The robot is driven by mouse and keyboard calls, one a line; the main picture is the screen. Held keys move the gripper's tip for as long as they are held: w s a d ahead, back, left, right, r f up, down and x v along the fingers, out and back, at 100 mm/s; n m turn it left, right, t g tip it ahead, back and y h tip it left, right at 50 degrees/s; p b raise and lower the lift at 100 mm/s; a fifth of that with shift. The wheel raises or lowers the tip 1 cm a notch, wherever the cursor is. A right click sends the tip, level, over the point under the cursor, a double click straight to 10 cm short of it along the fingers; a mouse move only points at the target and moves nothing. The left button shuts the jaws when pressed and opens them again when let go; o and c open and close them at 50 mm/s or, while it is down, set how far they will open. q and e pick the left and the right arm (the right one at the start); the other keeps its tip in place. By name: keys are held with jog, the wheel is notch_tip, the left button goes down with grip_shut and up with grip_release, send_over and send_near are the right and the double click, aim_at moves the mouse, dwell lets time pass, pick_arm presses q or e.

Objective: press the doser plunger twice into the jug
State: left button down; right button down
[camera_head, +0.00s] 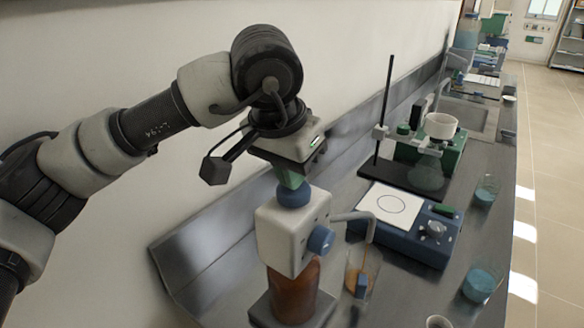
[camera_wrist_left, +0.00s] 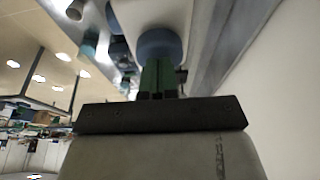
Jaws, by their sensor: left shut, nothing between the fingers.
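The doser (camera_head: 283,228) is a white box-shaped head on a brown bottle (camera_head: 295,292), standing on a grey base. Its round blue plunger (camera_head: 292,194) is on top and also shows in the left wrist view (camera_wrist_left: 159,44). My left gripper (camera_head: 291,180) points down right above the plunger, shut and empty, its green fingertips at or very near the knob; I cannot tell if they touch. It also shows in the left wrist view (camera_wrist_left: 157,78). The doser's spout bends down over the jug (camera_head: 361,276), a clear vessel with orange liquid. My right gripper is not in view.
A blue hotplate (camera_head: 405,228) with a white top stands right of the doser. Behind it is a stand with a dark rod (camera_head: 385,110). Beakers with blue liquid (camera_head: 482,283) stand near the bench's right edge. A wall lies to the left.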

pick_arm(q)
jog(key=shift+f, duration=0.45)
dwell(0.3)
jog(key=shift+s, duration=0.1)
jog(key=v, duration=1.1)
jog(key=shift+r+b, duration=0.3)
jog(key=shift+b, duration=0.1)
